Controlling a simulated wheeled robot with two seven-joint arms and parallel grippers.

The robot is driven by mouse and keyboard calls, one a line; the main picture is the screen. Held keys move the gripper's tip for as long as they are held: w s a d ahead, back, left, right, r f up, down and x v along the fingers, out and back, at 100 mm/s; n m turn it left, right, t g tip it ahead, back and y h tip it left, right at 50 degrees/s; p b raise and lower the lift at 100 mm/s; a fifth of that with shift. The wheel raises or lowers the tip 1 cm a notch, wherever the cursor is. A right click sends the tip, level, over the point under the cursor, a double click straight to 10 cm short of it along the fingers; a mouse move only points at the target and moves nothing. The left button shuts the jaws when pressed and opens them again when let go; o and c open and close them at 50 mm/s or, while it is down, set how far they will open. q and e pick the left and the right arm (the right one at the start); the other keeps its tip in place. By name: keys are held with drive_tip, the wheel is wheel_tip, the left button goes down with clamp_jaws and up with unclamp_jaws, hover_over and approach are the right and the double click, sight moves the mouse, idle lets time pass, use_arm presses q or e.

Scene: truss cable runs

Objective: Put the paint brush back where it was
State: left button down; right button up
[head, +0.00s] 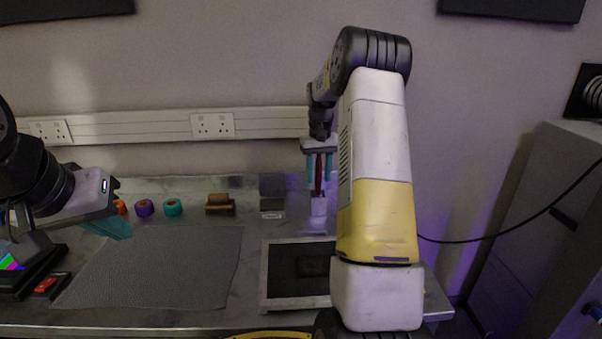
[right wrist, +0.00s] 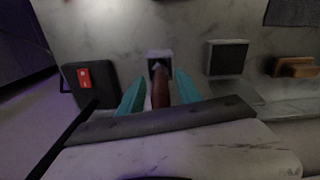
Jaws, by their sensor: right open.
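The paint brush has a dark red handle (head: 319,176) and stands roughly upright near the back of the bench. Its lower end meets a small pale grey block (head: 318,206). In the right wrist view the handle (right wrist: 160,90) runs toward a grey block (right wrist: 160,60) with a dark top; whether it sits inside cannot be told. My right gripper (head: 319,170) points down with its teal fingers apart on both sides of the handle; gaps show between them in the right wrist view (right wrist: 158,92). My left gripper (head: 112,228) hangs over the left bench; its finger gap is unclear.
A grey mat (head: 155,268) covers the left bench. A dark, pale-framed tray (head: 266,275) lies at front centre, partly behind my right arm. Orange, purple (head: 145,208) and green (head: 173,207) rolls, a brown wooden piece (head: 219,204) and a dark block (head: 272,186) stand along the back.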

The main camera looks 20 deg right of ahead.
wheel_tip(320, 180, up, 11)
drive_tip(key=shift+r, duration=0.55)
drive_tip(key=s+a+r+t, duration=0.1)
drive_tip(key=s+a+r, duration=0.2)
drive_tip(key=s+a, duration=0.15)
drive_tip(key=s+a+r+n+t+y, duration=0.1)
drive_tip(key=s+a+r, duration=0.2)
drive_tip(key=s, duration=0.3)
drive_tip(key=s+a+r+t, duration=0.1)
drive_tip(key=s+a+r, duration=0.15)
drive_tip(key=s, duration=0.35)
drive_tip(key=s+a+f+t, duration=0.1)
drive_tip(key=s+a+f, duration=0.1)
drive_tip(key=s, duration=0.3)
drive_tip(key=s+a+f+t, duration=0.1)
drive_tip(key=s+a+f, duration=0.1)
drive_tip(key=s, duration=0.3)
drive_tip(key=s+a+f+t+y, duration=0.1)
drive_tip(key=s+a+f, duration=0.1)
drive_tip(key=s, duration=0.4)
drive_tip(key=shift+a+n, duration=0.4)
drive_tip(key=shift+a, duration=0.35)
